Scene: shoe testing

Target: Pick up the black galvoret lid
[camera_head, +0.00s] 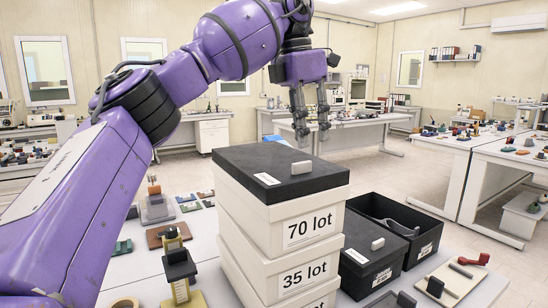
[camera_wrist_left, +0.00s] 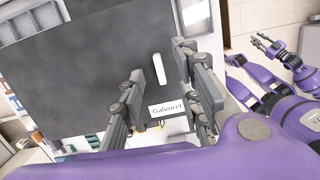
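The black galvoret lid (camera_head: 279,170) lies flat on top of a stack of white boxes in the head view.
The white boxes (camera_head: 282,236) read "70 lot" and "35 lot". A lidded black box (camera_head: 372,258) and an open black bin (camera_head: 402,220) stand to their right. A board with a red-handled tool (camera_head: 473,259) lies farther right. Small stands (camera_head: 178,268) crowd the left.

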